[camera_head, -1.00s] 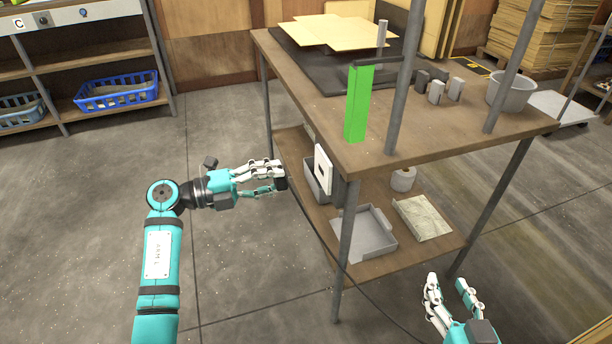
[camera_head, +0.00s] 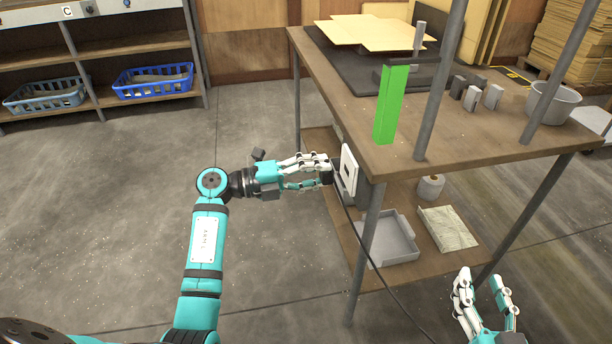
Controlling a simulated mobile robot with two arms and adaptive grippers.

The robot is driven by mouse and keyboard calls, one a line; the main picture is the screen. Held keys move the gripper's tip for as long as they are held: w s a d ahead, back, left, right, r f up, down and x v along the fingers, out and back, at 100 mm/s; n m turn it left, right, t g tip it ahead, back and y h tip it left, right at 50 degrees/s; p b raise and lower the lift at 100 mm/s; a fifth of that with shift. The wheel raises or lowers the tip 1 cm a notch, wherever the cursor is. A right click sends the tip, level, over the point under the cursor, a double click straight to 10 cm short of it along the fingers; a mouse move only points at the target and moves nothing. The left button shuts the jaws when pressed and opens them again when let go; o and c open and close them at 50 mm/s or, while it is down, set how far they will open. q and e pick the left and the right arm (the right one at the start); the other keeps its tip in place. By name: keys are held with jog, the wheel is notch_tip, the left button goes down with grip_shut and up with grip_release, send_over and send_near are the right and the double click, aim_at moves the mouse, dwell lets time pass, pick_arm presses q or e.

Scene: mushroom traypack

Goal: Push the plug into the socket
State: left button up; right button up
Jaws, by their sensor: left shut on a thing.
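The socket (camera_head: 348,171) is a white square plate with a dark centre, upright at the left side of the wooden bench, below its top. My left gripper (camera_head: 326,170) is shut on the dark plug (camera_head: 328,177), just left of the plate. The plug is mostly hidden by the fingers; a small gap seems to lie between it and the plate, but I cannot tell exactly. A black cable (camera_head: 385,283) hangs from the plug down to the lower right. My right gripper (camera_head: 484,300) is open and empty at the lower right, in front of the bench.
The wooden bench (camera_head: 440,150) carries a green upright block (camera_head: 390,105), small grey blocks (camera_head: 472,98) and a grey pot (camera_head: 550,102). Metal posts rise from the bench. The floor on the left is clear.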

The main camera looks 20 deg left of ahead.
pick_arm(q)
jog(key=shift+x, duration=1.15)
pick_arm(e)
jog(key=shift+a+r+t+y, duration=0.2)
jog(key=shift+r+t+y, duration=0.2)
jog(key=shift+r+t, duration=0.75)
jog(key=shift+r+g, duration=0.3)
jog(key=shift+g, duration=0.05)
jog(key=shift+f, duration=0.2)
jog(key=shift+d+f+g+h, duration=0.15)
jog(key=shift+f+g+h, duration=0.25)
jog(key=shift+f+g, duration=0.35)
jog(key=shift+f, duration=0.2)
pick_arm(q)
jog(key=shift+p, duration=0.35)
pick_arm(e)
jog(key=shift+s+d+f+g, duration=0.15)
jog(key=shift+f+g, duration=0.25)
jog(key=shift+f, duration=0.3)
jog(key=shift+s+d+f+g, duration=0.15)
jog(key=shift+f+g, duration=0.2)
jog(key=shift+f, duration=0.35)
jog(key=shift+w+r, duration=0.1)
